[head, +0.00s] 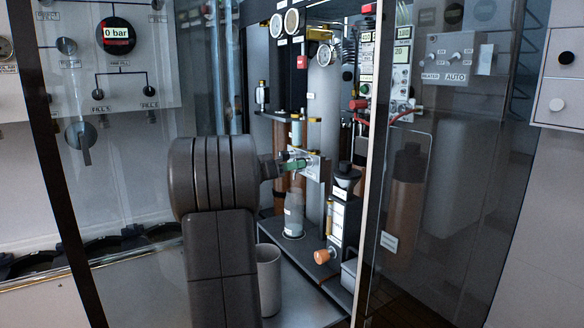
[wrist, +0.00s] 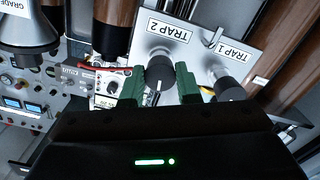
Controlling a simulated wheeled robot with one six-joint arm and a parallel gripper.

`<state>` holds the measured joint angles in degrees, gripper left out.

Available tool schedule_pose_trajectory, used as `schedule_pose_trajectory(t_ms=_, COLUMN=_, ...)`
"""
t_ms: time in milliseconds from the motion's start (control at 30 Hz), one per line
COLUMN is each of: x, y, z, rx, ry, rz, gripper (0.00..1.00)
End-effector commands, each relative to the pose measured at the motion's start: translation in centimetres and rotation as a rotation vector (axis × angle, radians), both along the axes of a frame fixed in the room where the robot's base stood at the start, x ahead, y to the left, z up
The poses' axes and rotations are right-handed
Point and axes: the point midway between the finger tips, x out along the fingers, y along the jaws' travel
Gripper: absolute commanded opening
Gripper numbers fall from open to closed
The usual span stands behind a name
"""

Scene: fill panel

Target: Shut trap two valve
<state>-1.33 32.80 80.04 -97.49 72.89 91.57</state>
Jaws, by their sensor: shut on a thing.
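The trap two valve is a black knob (wrist: 160,72) on a light plate below the label "TRAP 2" in the wrist view. My gripper (wrist: 160,88) has its green fingers on either side of this knob and is shut on it. In the head view my gripper (head: 295,165) reaches the small plate (head: 312,165) on the panel, and my arm hides most of the knob. The trap one valve (wrist: 228,85), a similar black knob, sits to the right, outside the fingers and close to the right one.
Brown cylinders (wrist: 117,22) stand close around the plate in the wrist view. A grey bin (head: 269,278) stands below, beside my arm.

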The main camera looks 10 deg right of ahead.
Motion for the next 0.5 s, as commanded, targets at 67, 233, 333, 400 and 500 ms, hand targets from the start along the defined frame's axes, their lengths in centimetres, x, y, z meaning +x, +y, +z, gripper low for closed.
schedule_pose_trajectory(t_ms=67, x=-0.01, y=0.01, z=-0.2, rx=0.018, ry=-0.04, rz=-0.001, gripper=0.07)
schedule_pose_trajectory(t_ms=233, x=0.0, y=0.0, z=-0.23, rx=0.044, ry=-0.112, rz=-0.001, gripper=0.07)
schedule_pose_trajectory(t_ms=333, x=0.02, y=0.01, z=-0.24, rx=0.053, ry=-0.139, rz=-0.002, gripper=0.07)
schedule_pose_trajectory(t_ms=400, x=0.02, y=0.01, z=-0.25, rx=0.058, ry=-0.152, rz=-0.002, gripper=0.07)
schedule_pose_trajectory(t_ms=500, x=0.02, y=0.01, z=-0.26, rx=0.063, ry=-0.163, rz=-0.001, gripper=0.07)
